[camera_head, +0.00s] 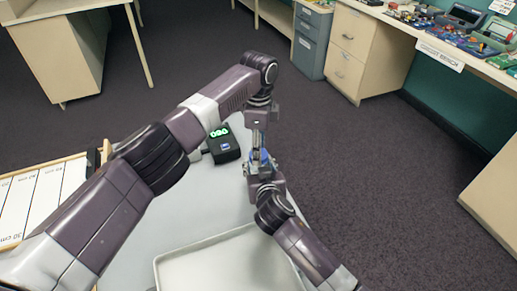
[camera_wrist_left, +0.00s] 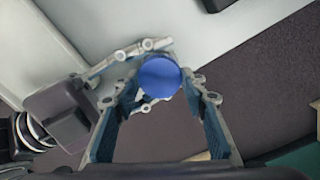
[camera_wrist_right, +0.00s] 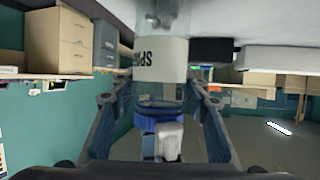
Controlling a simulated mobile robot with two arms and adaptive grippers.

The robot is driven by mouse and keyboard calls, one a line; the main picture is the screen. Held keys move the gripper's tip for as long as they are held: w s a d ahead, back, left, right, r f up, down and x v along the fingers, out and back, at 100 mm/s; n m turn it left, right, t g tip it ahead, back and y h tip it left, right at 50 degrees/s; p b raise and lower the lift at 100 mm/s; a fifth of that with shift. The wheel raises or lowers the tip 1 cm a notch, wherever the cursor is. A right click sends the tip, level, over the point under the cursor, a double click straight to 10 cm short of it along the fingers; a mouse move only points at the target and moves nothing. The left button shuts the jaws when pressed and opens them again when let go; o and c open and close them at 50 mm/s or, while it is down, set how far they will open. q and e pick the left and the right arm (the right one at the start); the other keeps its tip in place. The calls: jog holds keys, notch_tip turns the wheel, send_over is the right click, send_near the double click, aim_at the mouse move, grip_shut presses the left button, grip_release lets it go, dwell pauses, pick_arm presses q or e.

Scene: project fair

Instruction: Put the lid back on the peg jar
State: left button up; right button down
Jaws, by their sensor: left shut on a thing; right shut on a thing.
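The blue lid (camera_wrist_left: 160,77) is between the fingertips of my left gripper (camera_wrist_left: 162,88), which is shut on it and comes down from above in the head view (camera_head: 257,143). The peg jar (camera_wrist_right: 162,60) is clear with a white lettered label, and appears upside down in the right wrist view. My right gripper (camera_wrist_right: 160,105) is shut on the jar near its top. In that view the lid (camera_wrist_right: 155,118) is right at the jar's mouth; I cannot tell whether it is seated. In the head view the grippers mostly hide the jar.
A black device with green digits (camera_head: 223,143) stands on the grey table left of the grippers. A pale tray (camera_head: 225,262) lies in front, and a board with centimetre marks (camera_head: 40,200) at the left. Dark floor is open to the right.

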pick_arm(q)
jog(key=m, duration=0.9)
jog(key=shift+m, duration=0.4)
jog(key=m, duration=0.4)
jog(key=shift+m, duration=0.3)
jog(key=m, duration=0.6)
jog(key=o, duration=0.7)
jog(key=shift+r, duration=2.25)
